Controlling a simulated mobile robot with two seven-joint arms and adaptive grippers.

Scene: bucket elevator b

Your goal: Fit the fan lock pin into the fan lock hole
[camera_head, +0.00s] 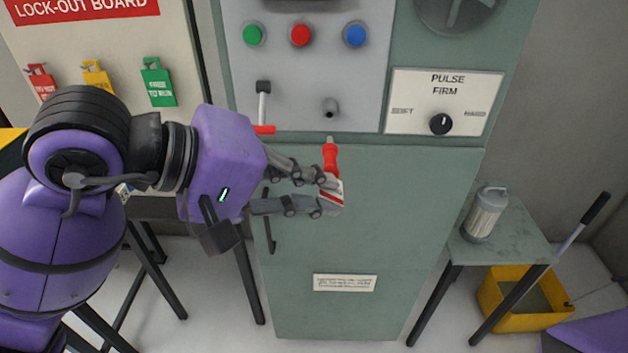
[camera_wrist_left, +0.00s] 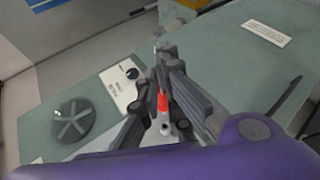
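The fan lock pin (camera_head: 331,158) has a red grip, a short metal tip pointing up and a red-and-white tag at its lower end. My left gripper (camera_head: 327,194) is shut on its lower end, in front of the green cabinet. In the left wrist view the red pin (camera_wrist_left: 162,103) shows between the fingers (camera_wrist_left: 163,78). The fan lock hole, a small grey socket (camera_head: 330,106) on the grey panel, is just above the pin tip, with a visible gap between them in the picture. How far the tip stands off the panel I cannot tell. My right gripper is not visible.
A lever with a red end (camera_head: 264,128) is left of the socket. Green, red and blue buttons (camera_head: 301,35) are above. A knob (camera_head: 440,123) and a fan (camera_head: 455,8) are at right. A side table (camera_head: 505,240) carries a canister (camera_head: 486,214); a yellow bin (camera_head: 515,319) stands below.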

